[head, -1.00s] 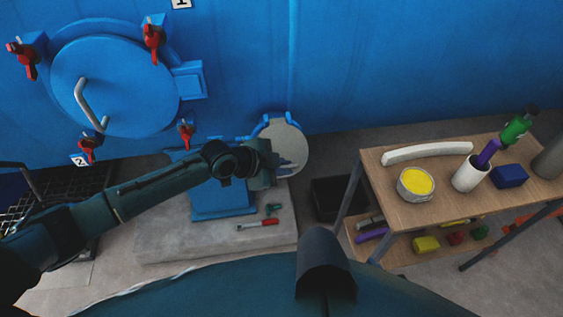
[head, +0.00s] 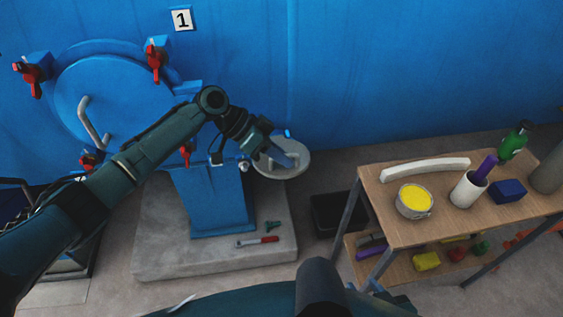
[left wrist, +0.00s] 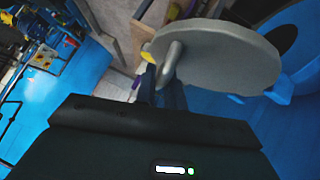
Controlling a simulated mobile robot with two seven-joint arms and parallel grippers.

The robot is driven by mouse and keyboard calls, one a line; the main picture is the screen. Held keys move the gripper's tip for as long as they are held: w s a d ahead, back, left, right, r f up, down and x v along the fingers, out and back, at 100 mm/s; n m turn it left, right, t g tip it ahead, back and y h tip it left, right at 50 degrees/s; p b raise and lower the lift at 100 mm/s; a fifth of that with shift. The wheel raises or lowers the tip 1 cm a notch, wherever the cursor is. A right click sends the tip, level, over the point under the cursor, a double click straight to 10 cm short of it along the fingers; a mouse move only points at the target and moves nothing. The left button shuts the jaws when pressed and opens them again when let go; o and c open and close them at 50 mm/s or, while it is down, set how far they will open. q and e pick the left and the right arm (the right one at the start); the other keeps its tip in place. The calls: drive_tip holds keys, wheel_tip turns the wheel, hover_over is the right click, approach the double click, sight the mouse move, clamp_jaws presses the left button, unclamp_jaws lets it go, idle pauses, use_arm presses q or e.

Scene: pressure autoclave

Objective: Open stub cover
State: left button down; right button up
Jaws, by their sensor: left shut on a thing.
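The stub cover (head: 298,164) is a grey round disc to the right of the blue pedestal in the head view. It shows large in the left wrist view (left wrist: 225,55), with a bent grey handle (left wrist: 171,62). My left gripper (head: 280,157) is shut on this handle; its fingers (left wrist: 165,92) also show in the left wrist view. A blue round rim (left wrist: 288,75) with a dark opening is partly visible behind the cover, and the cover stands apart from that opening at an angle. My right gripper is not in view.
The large blue door (head: 115,95) with red clamps is at left. A wooden table (head: 375,200) at right bears a yellow-filled tin (head: 414,201), a white cup (head: 467,190) and other items. A red-handled tool (head: 262,240) lies on the concrete plinth (head: 215,262).

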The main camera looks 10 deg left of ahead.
use_arm(q)
drive_tip(key=shift+w+r, duration=0.2)
drive_tip(key=shift+r, duration=0.15)
drive_tip(key=c, duration=1.5)
unclamp_jaws()
drive_tip(key=shift+f, duration=0.1)
wheel_tip(320, 180, up, 10)
drive_tip(key=shift+r+b, duration=0.1)
drive_tip(key=shift+b, duration=0.45)
